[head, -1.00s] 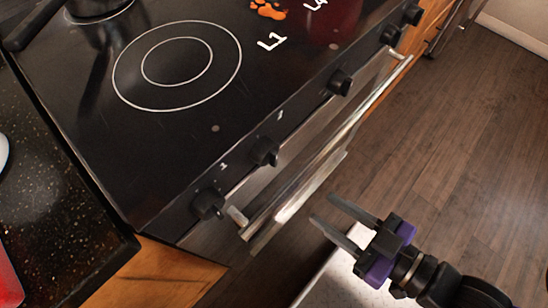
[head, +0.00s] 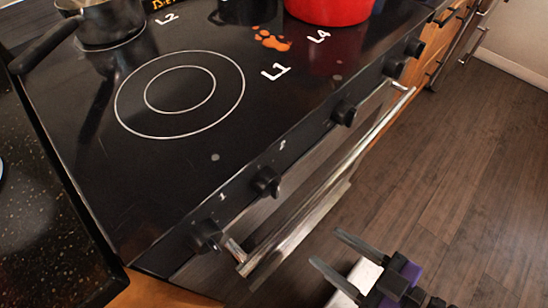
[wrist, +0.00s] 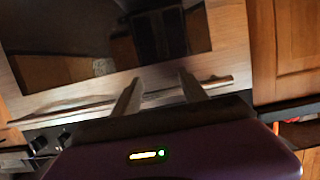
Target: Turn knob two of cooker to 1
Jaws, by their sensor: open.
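The cooker (head: 100,190) has a black glass top and a row of black knobs along its front panel. The nearest knob (head: 206,236) sits by the printed "1". The second knob (head: 266,181) sits by a printed mark that looks like "2". Further knobs run towards the upper right, the third one (head: 343,113) among them. My gripper (head: 328,248) is open and empty, in front of the cooker and to the right of the oven handle, apart from the knobs. In the wrist view, my gripper's fingers (wrist: 158,92) are spread before the oven door, and two dark knobs (wrist: 50,142) show at lower left.
The silver oven handle (head: 310,205) sticks out below the knobs. A pot (head: 108,22) with a long handle and a red pot (head: 330,8) stand on the cooker top. A dark counter (head: 40,220) lies at left. The wooden floor (head: 450,190) at right is clear.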

